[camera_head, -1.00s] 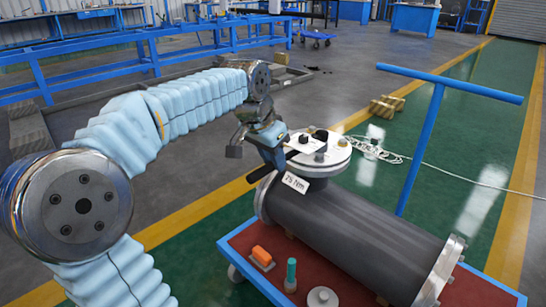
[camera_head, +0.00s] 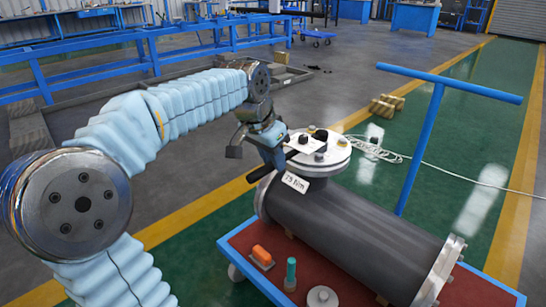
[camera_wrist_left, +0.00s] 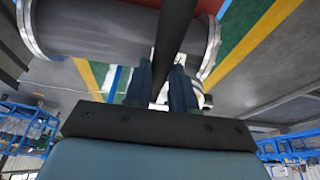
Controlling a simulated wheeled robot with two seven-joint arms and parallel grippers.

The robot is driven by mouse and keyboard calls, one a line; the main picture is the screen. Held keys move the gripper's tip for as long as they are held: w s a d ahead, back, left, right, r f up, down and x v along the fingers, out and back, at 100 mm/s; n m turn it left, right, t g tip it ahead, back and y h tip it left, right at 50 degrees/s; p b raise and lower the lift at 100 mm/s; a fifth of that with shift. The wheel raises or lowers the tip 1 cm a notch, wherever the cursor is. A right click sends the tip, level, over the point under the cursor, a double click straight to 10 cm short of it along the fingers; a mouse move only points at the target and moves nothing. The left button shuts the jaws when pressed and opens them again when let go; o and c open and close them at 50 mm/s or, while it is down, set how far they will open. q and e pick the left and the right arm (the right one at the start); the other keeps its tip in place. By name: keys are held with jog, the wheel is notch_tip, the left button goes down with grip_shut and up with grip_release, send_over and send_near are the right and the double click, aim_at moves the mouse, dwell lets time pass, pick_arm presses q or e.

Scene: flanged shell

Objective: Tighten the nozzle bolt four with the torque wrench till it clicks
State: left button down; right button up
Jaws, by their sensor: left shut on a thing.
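The dark grey shell (camera_head: 355,235) lies on the cart, with a nozzle topped by a white round flange (camera_head: 335,152). Several dark bolt heads (camera_head: 342,141) stand on the flange; I cannot tell which is bolt four. My left gripper (camera_head: 275,160) is at the left side of the flange, shut on the black bar of the torque wrench (camera_head: 260,174). The wrench bar also shows in the left wrist view (camera_wrist_left: 174,28), running between the fingers (camera_wrist_left: 161,85). The wrench's far end is largely hidden by the gripper. My right gripper is not in view.
A white torque label (camera_head: 295,183) shows at the nozzle. The cart (camera_head: 238,246) also holds an orange block (camera_head: 262,256), a teal-topped piece (camera_head: 291,272) and a grey disc (camera_head: 322,297). Its blue handle (camera_head: 420,150) rises behind the shell.

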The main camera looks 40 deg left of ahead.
pick_arm(q)
jog(key=shift+f+b, duration=1.05)
jog(key=shift+f, duration=0.25)
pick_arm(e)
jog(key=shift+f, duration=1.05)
pick_arm(q)
jog(key=shift+a, duration=0.1)
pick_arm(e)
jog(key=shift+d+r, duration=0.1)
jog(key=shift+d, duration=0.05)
pick_arm(q)
jog(key=w+a+m+g+h+p, duration=0.1)
jog(key=w+a+m+h+p, duration=0.1)
jog(key=w+a+m+p, duration=0.2)
jog(key=shift+a+f+m+p, duration=0.2)
jog(key=shift+a+m+p, duration=1.55)
jog(key=shift+a, duration=1.7)
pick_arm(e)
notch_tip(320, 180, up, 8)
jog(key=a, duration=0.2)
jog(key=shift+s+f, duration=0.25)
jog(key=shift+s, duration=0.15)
pick_arm(q)
jog(key=shift+n, duration=0.25)
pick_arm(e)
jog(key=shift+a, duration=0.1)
